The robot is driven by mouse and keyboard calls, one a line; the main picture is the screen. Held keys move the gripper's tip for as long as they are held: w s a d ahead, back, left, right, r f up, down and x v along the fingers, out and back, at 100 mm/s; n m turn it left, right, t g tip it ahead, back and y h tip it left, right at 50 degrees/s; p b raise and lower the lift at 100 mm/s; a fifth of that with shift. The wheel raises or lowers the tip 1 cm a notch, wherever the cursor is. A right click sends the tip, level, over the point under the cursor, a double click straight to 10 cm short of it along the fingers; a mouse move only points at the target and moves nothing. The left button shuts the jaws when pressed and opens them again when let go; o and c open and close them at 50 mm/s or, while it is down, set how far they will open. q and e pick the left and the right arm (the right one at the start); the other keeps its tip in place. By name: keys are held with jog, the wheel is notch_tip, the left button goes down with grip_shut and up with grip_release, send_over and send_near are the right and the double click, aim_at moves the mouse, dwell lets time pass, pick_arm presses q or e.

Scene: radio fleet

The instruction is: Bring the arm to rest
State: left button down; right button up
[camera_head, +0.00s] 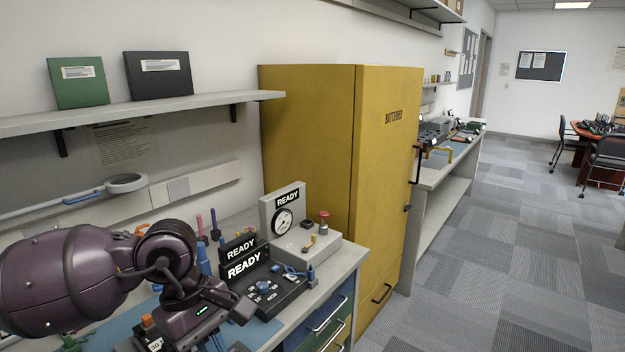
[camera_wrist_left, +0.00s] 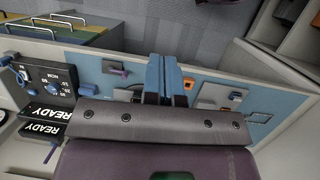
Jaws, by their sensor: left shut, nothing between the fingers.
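My left arm (camera_head: 75,275) comes in from the left in the head view and bends over the workbench (camera_head: 345,262). Its wrist hangs over the front of the bench, beside the black READY panel. In the left wrist view, my left gripper (camera_wrist_left: 164,75) has its two blue fingers side by side and shut, with nothing between them. The fingers are over the blue mat (camera_wrist_left: 275,103). In the head view the fingertips are hard to make out. My right gripper is not in view.
A black control box (camera_head: 262,291) with a READY sign and a grey gauge unit (camera_head: 310,240) stand right of my wrist. A magnifier lamp (camera_head: 126,183) is behind my arm. A tall yellow cabinet (camera_head: 305,130) borders the bench. Carpeted floor (camera_head: 490,260) is open at the right.

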pick_arm(q)
jog(key=w+d+r+n+t+h, duration=0.2)
jog(key=d+r+n+h, duration=0.4)
jog(key=r+n+h, duration=0.3)
jog(key=w+d+r+n+t+h, duration=0.25)
jog(key=d+r+n+h, duration=0.35)
jog(key=n+h, duration=0.3)
jog(key=w+a+f+n+t+y, duration=0.3)
jog(key=a+f+n+t+y, duration=0.35)
jog(key=n, duration=0.75)
jog(key=w+a+f+n+t+y, duration=0.45)
jog(key=f+n+t, duration=0.3)
jog(key=n, duration=0.65)
jog(key=s+a+f+n+y, duration=0.2)
jog(key=a+f+n+y, duration=0.15)
jog(key=f, duration=0.25)
jog(key=s+a+f+n+y, duration=0.2)
jog(key=a+f+n, duration=0.15)
jog(key=f, duration=0.25)
jog(key=s+a+f+n+g+y, duration=0.2)
jog(key=s+a+f+n, duration=0.1)
jog(key=s+f, duration=0.6)
jog(key=s+a+f+n+g+y, duration=0.2)
jog(key=s+a+f+n+g, duration=0.1)
jog(key=s+f, duration=0.7)
jog(key=s+n, duration=0.1)
jog(key=s, duration=0.2)
jog(key=shift+s+a+f+g+y, duration=0.15)
jog(key=shift+a+g+y, duration=0.15)
jog(key=shift+g+y, duration=0.05)
